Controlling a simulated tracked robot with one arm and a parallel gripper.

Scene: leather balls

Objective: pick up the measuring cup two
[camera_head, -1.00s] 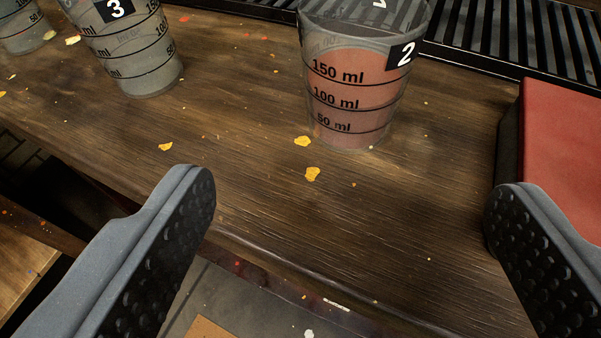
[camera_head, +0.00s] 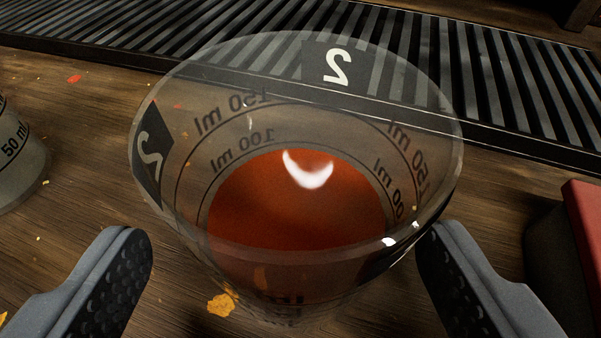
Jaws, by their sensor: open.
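The measuring cup two (camera_head: 330,68) stands on the wooden table in the middle of the view. It is clear, with black "2" labels, ml marks and reddish-orange liquid inside. I look down into it from above its rim. My gripper (camera_head: 283,262) is open, with one finger at the lower left and one at the lower right. The cup lies between and a little beyond the fingertips. The right fingertip is close to the cup's right side; I cannot tell whether it touches. The left fingertip stands apart from the cup.
Another measuring cup (camera_head: 20,165) is cut off at the left edge. A red-topped dark box (camera_head: 578,245) stands at the right, near the right finger. A ribbed metal conveyor or grate (camera_head: 210,45) runs along the back. Yellow flakes (camera_head: 222,303) lie on the wooden table (camera_head: 75,235).

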